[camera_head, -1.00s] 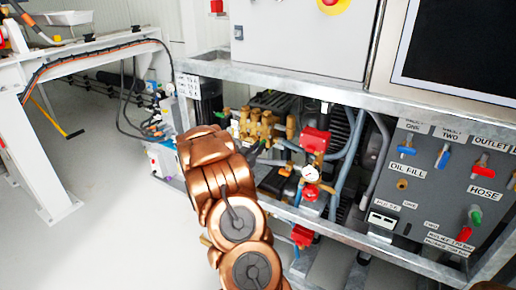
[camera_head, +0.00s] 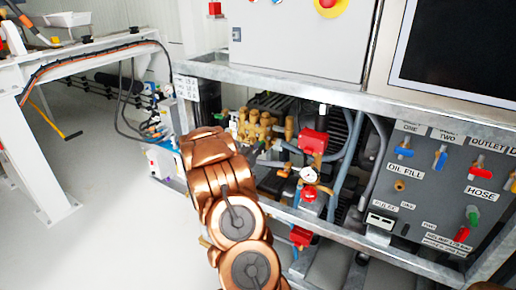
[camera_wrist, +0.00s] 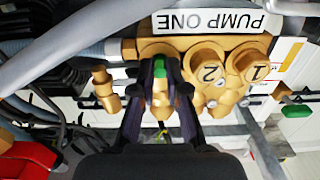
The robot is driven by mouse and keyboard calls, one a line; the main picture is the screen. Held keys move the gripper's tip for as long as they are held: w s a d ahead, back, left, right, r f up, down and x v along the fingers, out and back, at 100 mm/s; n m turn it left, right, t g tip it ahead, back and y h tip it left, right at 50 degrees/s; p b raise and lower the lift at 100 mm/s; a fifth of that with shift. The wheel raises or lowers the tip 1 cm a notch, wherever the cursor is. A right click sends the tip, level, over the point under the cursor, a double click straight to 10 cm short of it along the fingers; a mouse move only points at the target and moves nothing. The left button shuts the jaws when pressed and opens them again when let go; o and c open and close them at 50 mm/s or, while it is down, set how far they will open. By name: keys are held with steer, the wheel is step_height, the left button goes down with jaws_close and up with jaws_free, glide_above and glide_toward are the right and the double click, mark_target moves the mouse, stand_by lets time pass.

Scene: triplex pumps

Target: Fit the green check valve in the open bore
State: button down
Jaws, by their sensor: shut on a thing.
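In the wrist view my gripper (camera_wrist: 160,95) is shut on the green check valve (camera_wrist: 160,68), of which only a small green part shows between the fingertips. The fingertips are in front of the brass pump head (camera_wrist: 190,48), beside the brass cap marked 2 (camera_wrist: 208,70); a cap marked 1 (camera_wrist: 256,68) is further right. The open bore cannot be made out; the fingers and valve cover that part of the brass. Whether the valve touches the pump cannot be told. In the head view the brass pump (camera_head: 255,125) shows just beyond my copper wrist, which largely hides the gripper.
A white PUMP ONE label (camera_wrist: 210,22) and a grey hose (camera_wrist: 90,40) lie close to the fingers. A green part (camera_wrist: 296,110) is at the right. Red valve bodies (camera_head: 313,140), a gauge (camera_head: 309,174) and the metal frame (camera_head: 300,88) crowd the arm.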

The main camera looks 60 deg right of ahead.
steer(key=shift+d+f, duration=0.1)
steer(key=shift+d, duration=0.1)
stand_by(0.6)
steer(key=c, duration=1.1)
jaws_free()
steer(key=a, duration=1.2)
steer(key=shift+s, duration=0.25)
